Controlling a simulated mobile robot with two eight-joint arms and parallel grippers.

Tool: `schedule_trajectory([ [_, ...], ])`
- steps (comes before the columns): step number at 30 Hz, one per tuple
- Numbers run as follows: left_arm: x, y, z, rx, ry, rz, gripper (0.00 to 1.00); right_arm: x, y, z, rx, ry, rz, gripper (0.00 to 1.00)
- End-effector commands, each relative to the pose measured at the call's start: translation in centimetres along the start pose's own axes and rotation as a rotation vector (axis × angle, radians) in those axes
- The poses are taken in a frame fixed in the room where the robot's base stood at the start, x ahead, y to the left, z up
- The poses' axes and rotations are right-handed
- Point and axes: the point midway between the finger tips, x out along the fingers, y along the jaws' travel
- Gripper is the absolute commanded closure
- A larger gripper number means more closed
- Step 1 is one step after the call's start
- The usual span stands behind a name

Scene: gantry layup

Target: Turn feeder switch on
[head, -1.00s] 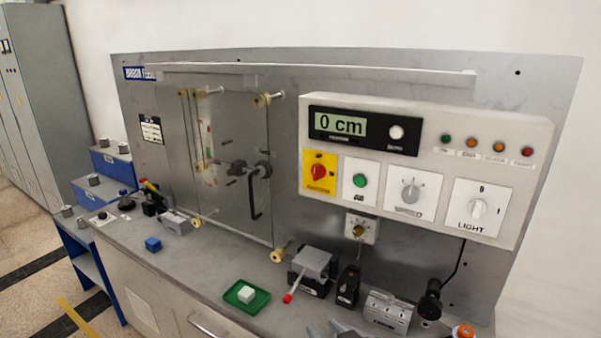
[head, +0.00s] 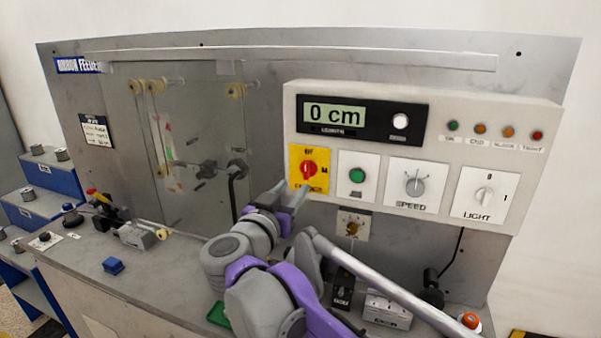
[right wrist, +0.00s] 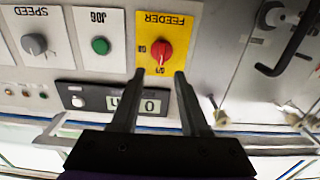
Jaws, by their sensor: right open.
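The feeder switch is a red rotary knob (head: 309,169) on a yellow plate (head: 322,185), at the left of the white control panel in the head view. It also shows in the right wrist view, upside down, as a red knob (right wrist: 162,50) on a yellow plate labelled FEEDER (right wrist: 168,19). My right gripper (head: 292,188) is just below and left of the knob in the head view. In the right wrist view its two fingers (right wrist: 157,78) are apart, pointing toward the knob, with nothing between them. The fingers look short of the knob; contact is not visible. My left gripper is not in view.
Beside the feeder plate are a green jog button (head: 357,176), a speed dial (head: 414,186) and a light switch (head: 484,197). A display reading 0 cm (head: 337,115) is above. A black crank (head: 236,177) projects left of the panel. My arm covers part of the bench.

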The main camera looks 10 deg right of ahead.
Motion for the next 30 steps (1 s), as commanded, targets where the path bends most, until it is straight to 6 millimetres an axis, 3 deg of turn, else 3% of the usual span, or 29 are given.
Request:
schedule_trajectory([
  [6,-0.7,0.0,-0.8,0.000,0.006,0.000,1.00,4.5,0.1,-0.2,0.001,0.003,0.003,0.55],
  [12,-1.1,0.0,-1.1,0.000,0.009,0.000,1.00,7.1,0.0,-0.2,0.001,0.003,0.000,0.55],
  [24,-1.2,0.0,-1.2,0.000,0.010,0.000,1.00,8.0,0.0,-0.1,0.001,0.002,-0.003,0.55],
  [26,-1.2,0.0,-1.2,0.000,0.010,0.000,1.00,8.0,0.0,-0.1,0.001,0.002,-0.003,0.62],
  [30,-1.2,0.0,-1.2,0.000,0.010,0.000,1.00,8.0,0.0,-0.1,0.001,0.002,-0.003,0.87],
])
